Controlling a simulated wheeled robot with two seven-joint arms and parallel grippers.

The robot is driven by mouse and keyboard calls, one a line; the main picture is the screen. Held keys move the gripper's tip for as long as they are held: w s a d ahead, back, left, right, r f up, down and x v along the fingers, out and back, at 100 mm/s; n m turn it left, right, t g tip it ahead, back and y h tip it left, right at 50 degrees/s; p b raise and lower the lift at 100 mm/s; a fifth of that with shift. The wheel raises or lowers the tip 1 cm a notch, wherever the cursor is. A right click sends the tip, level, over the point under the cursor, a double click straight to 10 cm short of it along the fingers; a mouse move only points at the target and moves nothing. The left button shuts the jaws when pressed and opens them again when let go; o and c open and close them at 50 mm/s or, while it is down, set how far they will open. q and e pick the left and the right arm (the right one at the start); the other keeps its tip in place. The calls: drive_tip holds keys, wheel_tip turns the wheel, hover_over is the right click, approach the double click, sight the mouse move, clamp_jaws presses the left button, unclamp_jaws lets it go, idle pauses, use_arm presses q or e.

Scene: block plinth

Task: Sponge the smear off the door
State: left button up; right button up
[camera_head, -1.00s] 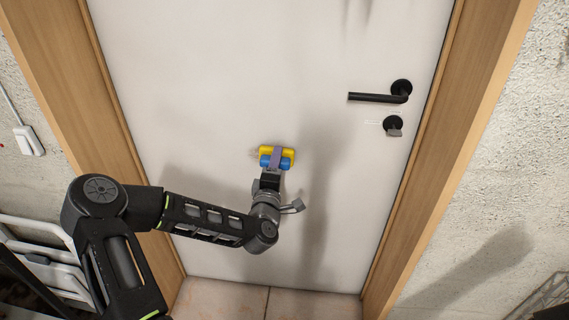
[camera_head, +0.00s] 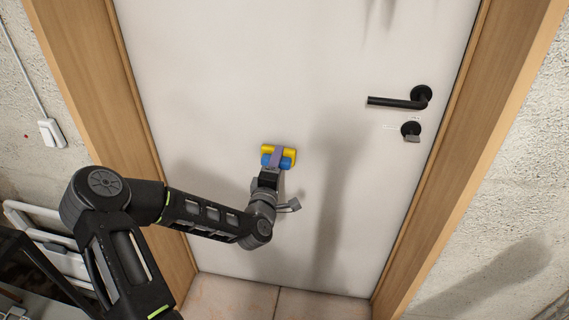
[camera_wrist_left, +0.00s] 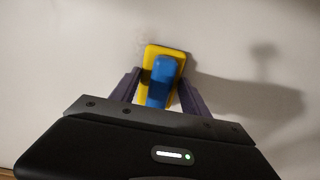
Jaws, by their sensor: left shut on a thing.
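My left gripper (camera_head: 277,158) is shut on the blue grip, with the yellow side facing the door. In the left wrist view, the sponge (camera_wrist_left: 151,53) sits between my two purple fingers (camera_wrist_left: 160,88). It looks to be at the door surface, but I cannot tell whether it touches. My right gripper is not in view.
A black lever handle (camera_head: 400,102) and a lock (camera_head: 411,130) are at the door's right side. A wooden frame (camera_head: 90,90) borders the door. A light switch (camera_head: 51,133) is on the left wall. Dark streaks, perhaps shadows, show at the door's top.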

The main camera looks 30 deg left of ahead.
sight(266, 161)
use_arm(q)
drive_tip(key=shift+a+r, duration=0.1)
drive_tip(key=shift+a, duration=0.4)
drive_tip(key=shift+s+a, duration=0.25)
drive_tip(key=shift+a, duration=0.35)
drive_tip(key=shift+s+a, duration=0.25)
drive_tip(key=shift+a, duration=0.35)
drive_tip(key=shift+s+a, duration=0.25)
drive_tip(key=shift+a, duration=0.35)
drive_tip(key=shift+p, duration=0.3)
drive_tip(key=shift+d+r+p, duration=0.1)
drive_tip(key=shift+r+p, duration=0.5)
drive_tip(key=shift+r, duration=0.15)
drive_tip(key=shift+f, duration=0.1)
drive_tip(key=shift+w+d, duration=0.25)
drive_tip(key=shift+d, duration=0.55)
drive_tip(key=shift+w+d+b, duration=0.2)
drive_tip(key=shift+w+d, duration=0.05)
drive_tip(key=shift+d, duration=0.3)
drive_tip(key=shift+w+d+b, duration=0.2)
drive_tip(key=shift+d, duration=0.35)
